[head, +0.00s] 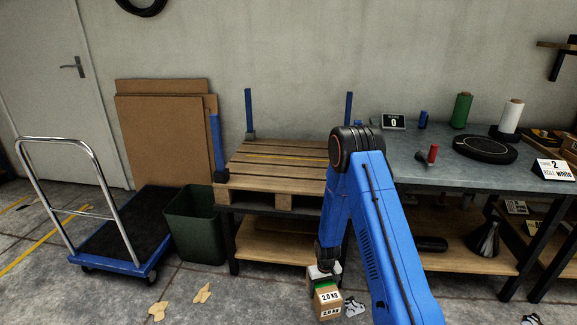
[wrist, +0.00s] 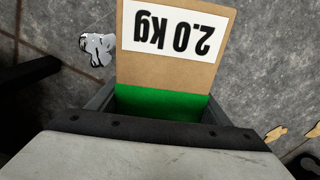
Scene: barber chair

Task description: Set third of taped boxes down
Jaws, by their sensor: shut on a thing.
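My gripper (head: 324,277) hangs low in the lower middle of the head view, shut on a small cardboard box (head: 327,306) labelled 2.0 kg. In the wrist view the box (wrist: 165,73) fills the space between the jaws, its label upside down. A green band (wrist: 160,104) crosses it near the jaws. The box is in front of the pallet table and below its top. A wooden pallet (head: 275,164) lies on the table between blue corner posts, with no box on it. No other taped box shows.
A green bin (head: 197,222) and a blue trolley (head: 118,237) stand left of the pallet table. The workbench (head: 410,159) at right holds rolls, a black turntable (head: 485,149), a display reading 0 (head: 393,121) and a card (head: 554,169). Scraps (head: 202,293) lie on the floor.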

